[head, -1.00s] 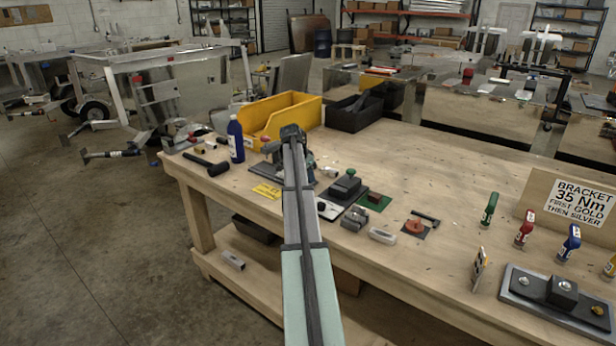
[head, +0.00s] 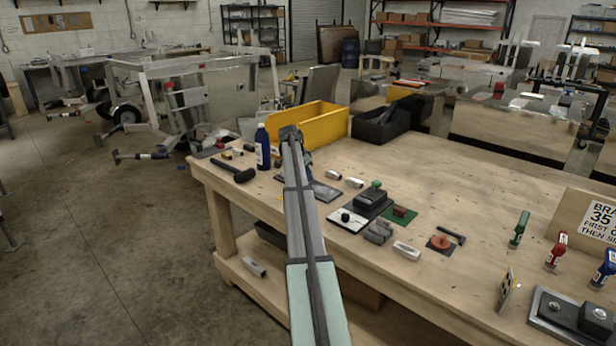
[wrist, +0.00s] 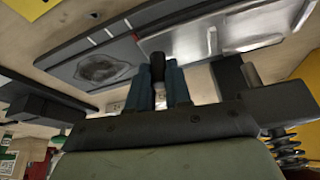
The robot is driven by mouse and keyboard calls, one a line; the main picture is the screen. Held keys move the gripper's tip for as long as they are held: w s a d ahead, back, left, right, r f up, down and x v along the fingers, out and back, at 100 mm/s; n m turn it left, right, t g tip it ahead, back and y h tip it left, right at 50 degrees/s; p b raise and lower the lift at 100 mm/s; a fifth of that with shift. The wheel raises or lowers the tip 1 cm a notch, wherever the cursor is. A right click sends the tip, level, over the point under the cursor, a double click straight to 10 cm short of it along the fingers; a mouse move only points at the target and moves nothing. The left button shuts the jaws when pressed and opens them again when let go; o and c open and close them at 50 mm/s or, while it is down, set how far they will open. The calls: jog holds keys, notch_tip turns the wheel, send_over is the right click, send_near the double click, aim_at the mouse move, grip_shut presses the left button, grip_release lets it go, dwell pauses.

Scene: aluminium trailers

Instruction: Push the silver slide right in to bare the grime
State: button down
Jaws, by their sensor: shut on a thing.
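The silver slide (wrist: 225,35) shows at the top right of the wrist view, bright and streaked. To its left, a grey plate (wrist: 75,52) carries a dark grime patch (wrist: 103,69), which lies uncovered. A thin red mark sits near the slide's left end. My gripper (wrist: 160,85), with blue fingers, is shut on a small black-topped knob (wrist: 157,66). Whether the knob is joined to the slide cannot be told. In the head view my gripper (head: 306,158) is mostly hidden behind my arm; a flat silver plate (head: 325,191) shows just right of it.
A yellow bin (head: 318,124) and a black bin (head: 380,124) stand behind. A black block with a green knob (head: 371,198) and small parts sit to the right. The workbench (head: 450,205) has clear room at the right back.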

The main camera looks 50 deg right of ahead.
jog(key=c, duration=1.1)
grip_release()
jog(key=shift+o, duration=0.2)
jog(key=shift+r, duration=0.15)
jog(key=v, duration=1.3)
jog(key=shift+r, duration=0.25)
jog(key=shift+a, duration=0.1)
